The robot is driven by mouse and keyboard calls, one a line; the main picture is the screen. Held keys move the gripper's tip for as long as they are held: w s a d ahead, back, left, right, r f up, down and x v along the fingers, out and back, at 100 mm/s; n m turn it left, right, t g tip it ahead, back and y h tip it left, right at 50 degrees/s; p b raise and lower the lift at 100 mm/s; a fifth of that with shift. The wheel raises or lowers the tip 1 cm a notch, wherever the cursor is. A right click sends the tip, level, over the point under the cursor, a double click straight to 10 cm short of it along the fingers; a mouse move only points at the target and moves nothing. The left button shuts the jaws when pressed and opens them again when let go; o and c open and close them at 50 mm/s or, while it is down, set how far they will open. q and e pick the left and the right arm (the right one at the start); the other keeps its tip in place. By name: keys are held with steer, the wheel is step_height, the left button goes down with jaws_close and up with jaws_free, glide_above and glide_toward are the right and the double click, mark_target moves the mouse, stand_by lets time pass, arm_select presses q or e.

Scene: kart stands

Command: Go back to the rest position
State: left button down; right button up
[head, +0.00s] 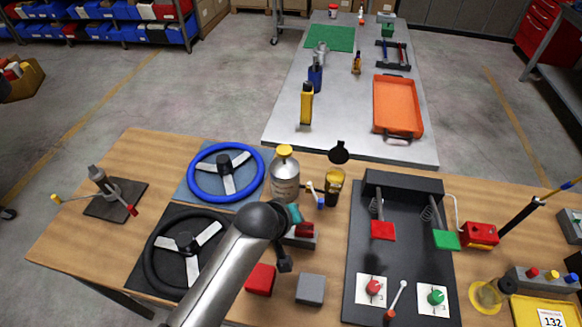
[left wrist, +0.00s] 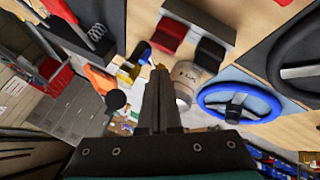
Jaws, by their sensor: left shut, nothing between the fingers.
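My left gripper (left wrist: 158,78) shows in the left wrist view with its two dark fingers together, shut and empty. In the head view my left arm reaches in from the bottom, over the front of the wooden table. In the wrist view the fingers point toward a silver canister (left wrist: 186,76), which stands behind the arm in the head view (head: 285,178). I cannot tell how far apart they are. My right gripper is in neither view.
A blue steering wheel (head: 226,172) and a black one (head: 185,250) lie left of my arm. A red block (head: 261,279) and a grey block (head: 310,289) lie to its right, near a dark pedal board (head: 405,267). A metal table (head: 345,115) stands behind.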

arm_select(q)
steer(key=s+a+r+m+g+y, duration=0.1)
steer(key=s+a+r+m+y, duration=0.1)
steer(key=s+a, duration=0.8)
steer(key=s+a+r+m+g+y, duration=0.2)
steer(key=s+a+r, duration=0.1)
steer(key=s+a, duration=0.7)
step_height(320, 180, down, 33)
steer(key=s+b, duration=0.2)
steer(key=b, duration=0.9)
steer(key=s+a+f+g+b, duration=0.1)
steer(key=s+f+b, duration=0.4)
steer(key=f, duration=0.7)
steer(key=s+a+f+g+b, duration=0.1)
steer(key=s+f+b, duration=0.5)
steer(key=s+f, duration=0.4)
step_height(320, 180, down, 3)
steer(key=shift+s+a+f+m, duration=0.15)
steer(key=shift+s+a+m, duration=0.15)
steer(key=shift+a, duration=0.1)
